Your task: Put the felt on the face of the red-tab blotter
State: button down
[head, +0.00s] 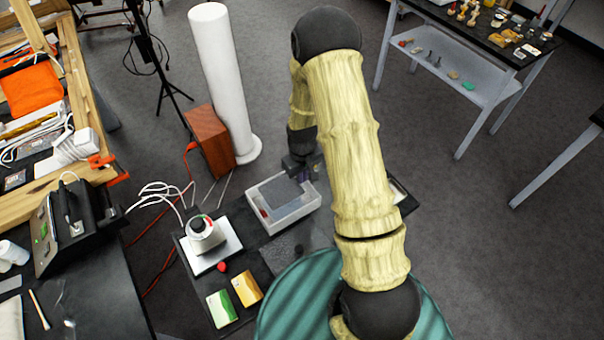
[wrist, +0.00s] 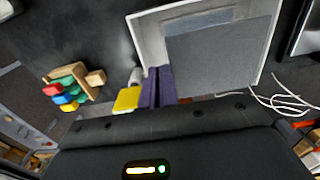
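A flat dark grey sheet (head: 281,193), which looks like the felt, lies in or over a white tray (head: 294,212). It also shows in the wrist view (wrist: 212,58), over a lighter grey area inside the tray. My gripper (head: 305,172) is low at the tray's far right corner in the head view. In the wrist view its two purple fingers (wrist: 158,84) are close together beside the sheet's lower left corner. I see no sheet between them. A small wooden rack (wrist: 74,84) holds pieces with red, blue, green and yellow ends. I cannot tell which piece is the red-tab blotter.
A white device (head: 203,237) stands on a pale pad left of the tray. Two cards, green (head: 221,308) and yellow (head: 246,289), lie nearby. A brown box (head: 208,138) and white column (head: 226,80) stand behind. My arm hides the right side.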

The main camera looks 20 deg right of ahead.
jog(key=shift+w+f+b, duration=0.1)
jog(key=shift+f+b, duration=2.05)
jog(key=shift+f, duration=1.35)
jog(key=shift+f+b, duration=0.35)
jog(key=shift+f, duration=0.05)
jog(key=c, duration=1.6)
grip_release()
